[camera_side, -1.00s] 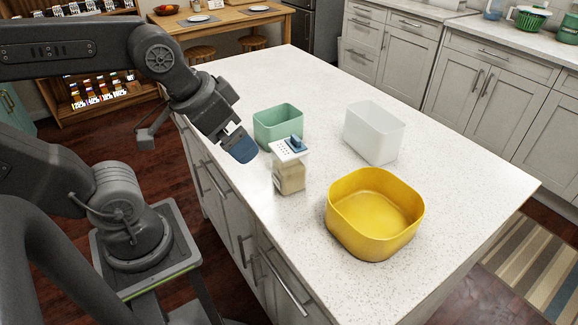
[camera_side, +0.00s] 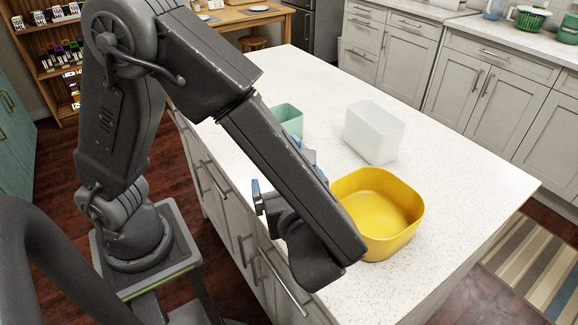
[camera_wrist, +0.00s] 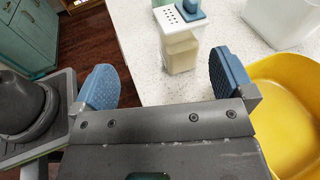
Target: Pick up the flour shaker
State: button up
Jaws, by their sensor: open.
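The flour shaker, a clear body with pale contents under a white perforated lid, stands upright on the counter in the wrist view (camera_wrist: 181,50). A blue part sits on its lid. In the side view my arm hides most of it. My gripper (camera_wrist: 165,85) is open, its two blue fingers spread wide. In the wrist view the shaker is beyond the fingertips and between them, nearer the right finger. No contact shows. In the side view my gripper (camera_side: 280,180) is low at the counter's near edge, partly hidden by my arm.
The yellow bin (camera_side: 405,200) stands close to the right of my arm and finger; it also shows in the wrist view (camera_wrist: 285,95). A white bin (camera_side: 374,135) and a green bin (camera_side: 288,117) stand farther back. The speckled counter (camera_side: 480,170) is clear to the right.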

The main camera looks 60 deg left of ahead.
jog(key=w+a+t, duration=0.1)
jog(key=w+a, duration=0.1)
jog(key=a, duration=0.1)
jog(key=w+a+m, duration=0.1)
jog(key=w+a, duration=0.1)
jog(key=a, duration=0.1)
jog(key=w+a+m+t, duration=0.1)
jog(key=w+a, duration=0.1)
jog(key=a, duration=0.1)
jog(key=shift+w+a+f+t, duration=0.2)
jog(key=shift+w+a+t, duration=0.1)
jog(key=shift+w+a, duration=0.05)
jog(key=c, duration=1.5)
